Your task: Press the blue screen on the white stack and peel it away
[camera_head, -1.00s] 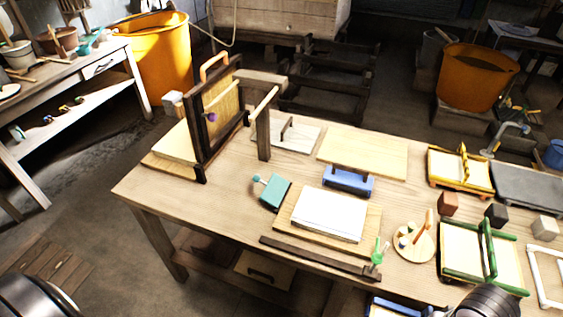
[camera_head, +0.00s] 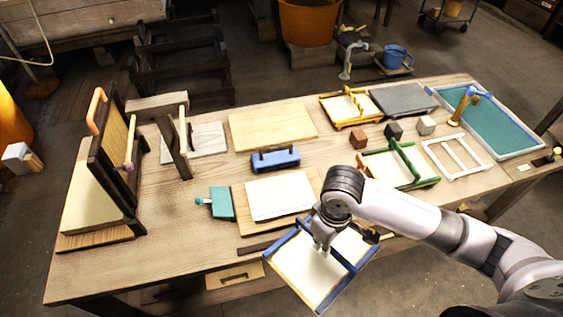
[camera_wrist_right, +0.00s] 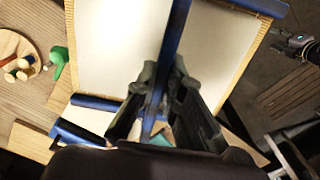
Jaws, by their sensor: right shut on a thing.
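The blue screen (camera_head: 305,272), a blue frame around pale panels with a blue bar across its middle, hangs tilted at the table's front edge in the head view. My right gripper (camera_head: 322,250) is shut on its bar. In the right wrist view the fingers (camera_wrist_right: 160,105) of that gripper straddle the blue bar (camera_wrist_right: 172,45). The white stack (camera_head: 280,197) lies flat on a wooden board (camera_head: 245,212), just behind the screen. The screen is apart from the stack's visible top, and my wrist hides part of the board.
A teal block (camera_head: 222,203) lies left of the stack and a blue block with a handle (camera_head: 275,160) behind it. A dark upright frame (camera_head: 117,160) stands at the left. Green (camera_head: 400,168), yellow (camera_head: 347,108) and white (camera_head: 455,155) frames lie to the right.

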